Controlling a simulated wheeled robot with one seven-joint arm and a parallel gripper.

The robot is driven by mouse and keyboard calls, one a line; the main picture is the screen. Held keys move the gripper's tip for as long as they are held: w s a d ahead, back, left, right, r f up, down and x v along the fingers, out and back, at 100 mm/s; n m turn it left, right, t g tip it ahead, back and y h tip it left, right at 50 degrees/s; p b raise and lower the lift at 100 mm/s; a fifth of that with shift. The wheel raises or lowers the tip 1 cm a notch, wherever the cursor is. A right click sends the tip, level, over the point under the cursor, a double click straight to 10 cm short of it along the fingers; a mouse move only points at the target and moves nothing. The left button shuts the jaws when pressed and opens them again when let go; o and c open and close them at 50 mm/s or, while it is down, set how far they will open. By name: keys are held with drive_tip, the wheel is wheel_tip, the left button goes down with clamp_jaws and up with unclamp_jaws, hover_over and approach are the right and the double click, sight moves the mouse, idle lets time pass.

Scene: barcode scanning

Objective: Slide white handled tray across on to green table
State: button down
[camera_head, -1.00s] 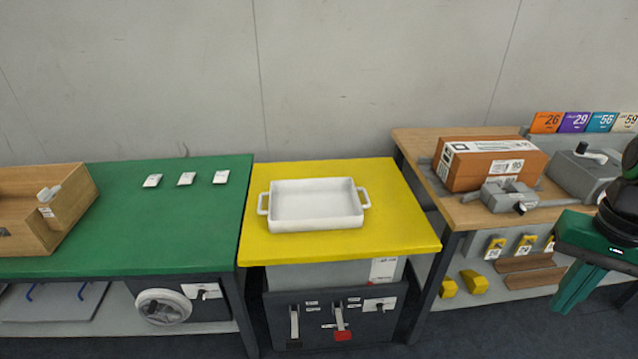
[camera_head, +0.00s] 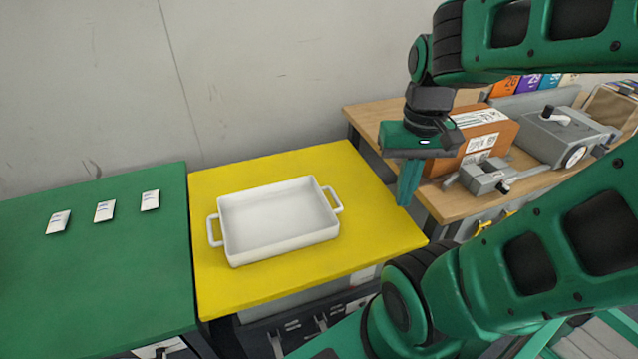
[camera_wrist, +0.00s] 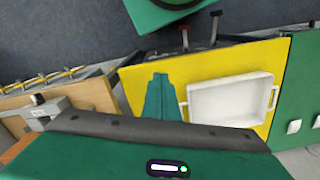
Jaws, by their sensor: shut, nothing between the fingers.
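The white handled tray (camera_head: 277,219) is empty and rests upright on the yellow table (camera_head: 366,246). Its two handles point left and right. The green table (camera_head: 104,282) stands at the left, close against the yellow table's left edge. My gripper (camera_head: 405,203) points down near the right edge of the yellow table, to the right of the tray and apart from it. It is shut and empty. In the wrist view the shut fingers (camera_wrist: 161,80) show beside the handle of the tray (camera_wrist: 228,101), with the yellow table (camera_wrist: 140,76) behind them.
Three small white cards (camera_head: 104,211) lie on the green table, which is otherwise bare in view. A wooden table (camera_head: 447,204) at the right holds an orange-brown box (camera_head: 487,136) and grey devices (camera_head: 557,137). A grey wall (camera_head: 270,70) stands behind the tables.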

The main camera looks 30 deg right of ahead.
drive_tip(key=shift+w+d, duration=0.2)
drive_tip(key=shift+w, duration=0.2)
drive_tip(key=w+d+f+m, duration=0.3)
drive_tip(key=w+f+m, duration=0.35)
drive_tip(key=w, duration=0.45)
drive_tip(key=w+d+f+m, duration=0.45)
drive_tip(key=w+m, duration=0.25)
drive_tip(key=w, duration=0.4)
drive_tip(key=f, duration=0.9)
drive_tip(key=shift+s+a+f, duration=0.15)
drive_tip(key=shift+a+f, duration=0.1)
drive_tip(key=shift+a, duration=0.1)
drive_tip(key=shift+w+a+f, duration=0.1)
drive_tip(key=shift+w+a, duration=0.05)
drive_tip(key=shift+a, duration=0.4)
drive_tip(key=shift+w+a+f, duration=0.1)
drive_tip(key=shift+a, duration=0.4)
drive_tip(key=shift+w+a, duration=0.2)
drive_tip(key=shift+a, duration=0.7)
